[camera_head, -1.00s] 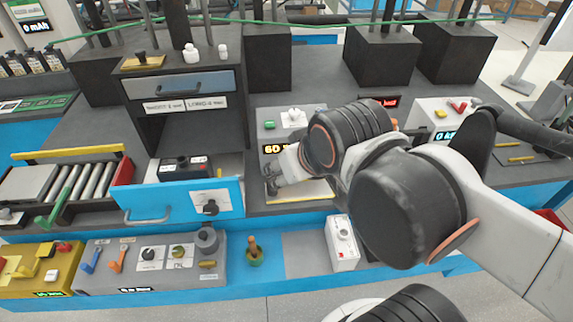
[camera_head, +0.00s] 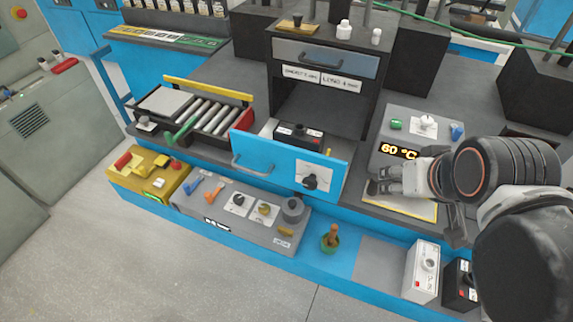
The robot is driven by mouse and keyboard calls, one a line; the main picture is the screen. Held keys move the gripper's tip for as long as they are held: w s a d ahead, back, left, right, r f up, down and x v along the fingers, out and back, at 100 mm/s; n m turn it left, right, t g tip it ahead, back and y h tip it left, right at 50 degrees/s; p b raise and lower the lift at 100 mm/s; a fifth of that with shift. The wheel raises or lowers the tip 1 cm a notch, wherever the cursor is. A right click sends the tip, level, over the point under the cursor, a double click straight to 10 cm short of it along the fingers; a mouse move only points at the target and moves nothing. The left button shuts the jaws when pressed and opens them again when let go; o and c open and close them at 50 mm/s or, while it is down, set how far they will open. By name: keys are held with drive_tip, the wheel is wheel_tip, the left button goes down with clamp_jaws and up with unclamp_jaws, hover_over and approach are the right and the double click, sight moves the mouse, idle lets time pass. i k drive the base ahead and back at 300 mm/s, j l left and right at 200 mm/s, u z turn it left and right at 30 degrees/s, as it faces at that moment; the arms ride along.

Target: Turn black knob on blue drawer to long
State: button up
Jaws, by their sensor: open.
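The blue drawer (camera_head: 262,157) is pulled out of the dark cabinet, with a grey bar handle on the left of its front. The black knob (camera_head: 311,181) sits on a white plate on the right of the drawer front. Its exact pointer direction is too small to read. Labels above the cabinet opening read "SHORT" (camera_head: 300,74) and "LONG" (camera_head: 341,83). My gripper (camera_head: 374,180) is to the right of the knob, apart from it, over the hot-plate-like device showing 60 °C (camera_head: 398,153). Its fingers are small and partly hidden in the view; nothing shows between them.
A black box (camera_head: 297,135) lies inside the open drawer. A roller conveyor (camera_head: 208,115) stands left. A grey drawer (camera_head: 325,60) is above.

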sight(310, 184)
drive_tip(key=k+j+u, duration=0.3)
drive_tip(key=k+j, duration=0.15)
drive_tip(key=j, duration=0.25)
drive_tip(key=k+j+u, duration=0.15)
drive_tip(key=j, duration=0.25)
